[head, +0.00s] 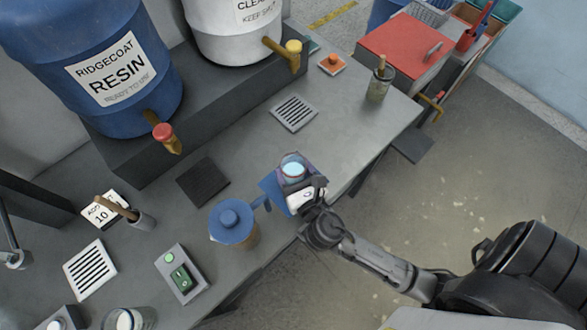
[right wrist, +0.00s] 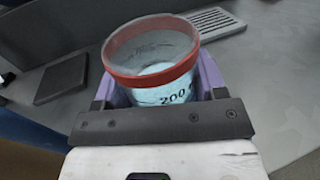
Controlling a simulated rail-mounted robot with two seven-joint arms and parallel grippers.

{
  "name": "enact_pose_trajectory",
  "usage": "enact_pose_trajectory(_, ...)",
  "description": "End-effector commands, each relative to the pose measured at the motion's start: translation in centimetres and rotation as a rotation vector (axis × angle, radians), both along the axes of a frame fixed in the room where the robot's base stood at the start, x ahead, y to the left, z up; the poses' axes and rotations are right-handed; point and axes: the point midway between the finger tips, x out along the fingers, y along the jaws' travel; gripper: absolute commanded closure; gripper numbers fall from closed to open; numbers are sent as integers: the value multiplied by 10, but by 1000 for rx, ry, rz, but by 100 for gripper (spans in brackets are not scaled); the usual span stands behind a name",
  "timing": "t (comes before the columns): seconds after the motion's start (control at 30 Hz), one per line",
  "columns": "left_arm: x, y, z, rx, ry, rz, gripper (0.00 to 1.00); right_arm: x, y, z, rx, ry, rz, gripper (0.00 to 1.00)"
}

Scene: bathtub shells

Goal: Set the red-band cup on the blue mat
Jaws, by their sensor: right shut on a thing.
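The red-band cup (right wrist: 150,62) is clear with a red band near its rim, marked 200, and holds pale blue liquid. It looks upright. My right gripper (head: 296,180) is shut on it, with purple fingers on both sides of the cup (head: 292,167). The blue mat (head: 271,191) lies on the bench near its front edge. The cup and gripper hide much of the mat. I cannot tell whether the cup touches the mat or is held above it. My left gripper is not in view.
A blue-lidded jug (head: 231,226) stands close left of the mat. A dark square pad (head: 203,181) and a slotted grate (head: 294,113) lie behind. A blue resin drum (head: 100,75) and a white drum (head: 232,25) stand on a raised shelf. A jar with a brush (head: 378,86) stands farther right.

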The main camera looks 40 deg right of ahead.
Motion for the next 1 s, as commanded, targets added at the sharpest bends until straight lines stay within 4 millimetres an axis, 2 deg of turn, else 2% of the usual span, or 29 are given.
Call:
enact_pose_trajectory(0.03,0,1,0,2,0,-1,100,0,0,-1,0,0,0,33)
enact_pose_trajectory(0.3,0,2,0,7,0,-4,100,0,0,-1,0,0,0,10)
enact_pose_trajectory(0.6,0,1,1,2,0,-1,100,-1,0,3,0,1,1,10)
enact_pose_trajectory(0.77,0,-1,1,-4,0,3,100,-23,6,1,1,4,0,10)
enact_pose_trajectory(1.0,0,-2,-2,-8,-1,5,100,-67,17,0,1,4,0,10)
